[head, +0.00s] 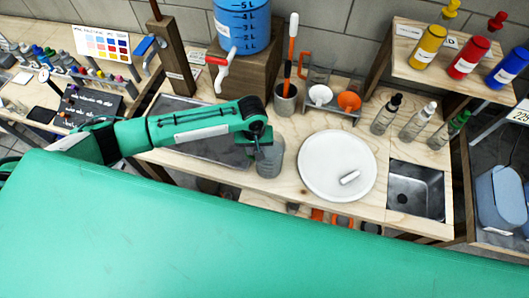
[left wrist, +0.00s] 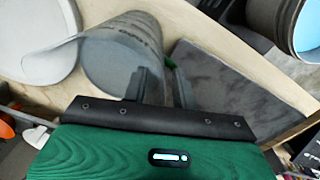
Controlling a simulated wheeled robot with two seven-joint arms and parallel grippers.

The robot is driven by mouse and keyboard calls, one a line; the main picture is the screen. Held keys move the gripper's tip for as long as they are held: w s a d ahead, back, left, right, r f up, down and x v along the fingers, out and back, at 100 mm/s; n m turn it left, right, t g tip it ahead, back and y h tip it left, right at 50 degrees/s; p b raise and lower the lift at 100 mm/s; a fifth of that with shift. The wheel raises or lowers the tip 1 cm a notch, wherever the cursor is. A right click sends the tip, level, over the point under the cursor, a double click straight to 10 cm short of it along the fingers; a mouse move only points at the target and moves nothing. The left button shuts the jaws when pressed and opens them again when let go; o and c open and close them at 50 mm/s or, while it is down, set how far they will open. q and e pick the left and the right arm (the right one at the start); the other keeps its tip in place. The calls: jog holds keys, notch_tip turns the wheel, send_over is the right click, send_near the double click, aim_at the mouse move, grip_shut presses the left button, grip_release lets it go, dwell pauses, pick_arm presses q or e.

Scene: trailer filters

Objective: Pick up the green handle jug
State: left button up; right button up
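The jug (head: 270,160) is grey and see-through and stands on the wooden bench, between the grey slab and the round white plate. In the left wrist view the jug (left wrist: 118,62) shows its wide mouth and printed marks. A small piece of its green handle (left wrist: 170,64) shows on its right side, mostly hidden by my fingers. My left gripper (head: 262,148) is at the jug's handle side. In the left wrist view the left gripper (left wrist: 162,88) has its two dark fingers close together around the handle area; whether they grip it is unclear. My right gripper is out of view.
The white plate (head: 320,165) with a small white piece lies right of the jug. The grey slab (head: 205,142) lies left. Behind stand a dark cup with tools (head: 286,103) and a blue water tank (head: 243,25). Bottles (head: 418,122) and a sink (head: 415,190) are at the right.

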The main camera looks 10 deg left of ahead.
pick_arm(q)
jog(key=shift+f, duration=0.1)
jog(key=shift+c, duration=0.5)
grip_shut()
jog(key=shift+w, duration=0.15)
dwell(0.8)
